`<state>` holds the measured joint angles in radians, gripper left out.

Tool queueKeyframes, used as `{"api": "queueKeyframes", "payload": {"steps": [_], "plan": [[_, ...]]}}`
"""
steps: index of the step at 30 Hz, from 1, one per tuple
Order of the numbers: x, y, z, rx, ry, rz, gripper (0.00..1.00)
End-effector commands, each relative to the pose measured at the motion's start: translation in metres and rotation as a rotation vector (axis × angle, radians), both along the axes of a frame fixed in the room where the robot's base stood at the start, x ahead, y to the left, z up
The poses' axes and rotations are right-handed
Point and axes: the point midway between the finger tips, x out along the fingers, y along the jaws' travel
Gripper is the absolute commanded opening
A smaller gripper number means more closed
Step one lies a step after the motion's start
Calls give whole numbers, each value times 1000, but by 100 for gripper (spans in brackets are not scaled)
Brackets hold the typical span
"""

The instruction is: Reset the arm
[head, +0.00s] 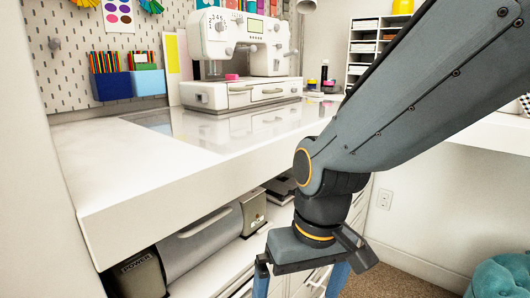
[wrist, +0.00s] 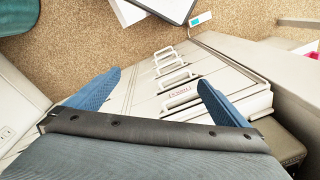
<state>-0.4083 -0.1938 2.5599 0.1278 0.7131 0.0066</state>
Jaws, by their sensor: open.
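My gripper (head: 299,278) hangs low at the right of centre in the head view, in front of the white desk's lower shelf, pointing down. Its blue fingers are cut off by the lower edge of that view. In the wrist view my gripper (wrist: 146,92) shows two blue fingers spread wide apart, with nothing between them. Behind the fingers is a white drawer unit (wrist: 143,110) with several handles. My arm comes in from the upper right of the head view.
The white desk (head: 100,170) carries a sewing machine (head: 235,60). Beneath it a grey machine (head: 205,245) sits on a shelf close to my gripper. A teal pouf (head: 500,278) stands on the carpet at right. Open carpet (wrist: 110,50) shows in the wrist view.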

Motion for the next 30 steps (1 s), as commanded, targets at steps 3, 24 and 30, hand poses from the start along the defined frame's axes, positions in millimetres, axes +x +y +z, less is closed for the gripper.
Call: {"api": "queueKeyframes", "payload": {"steps": [3,24,30], "plan": [[-1,-18,30,-15,6,-46,100],[-17,-118,146,-84,38,-275,100],[-21,-133,160,-92,43,-309,100]]}}
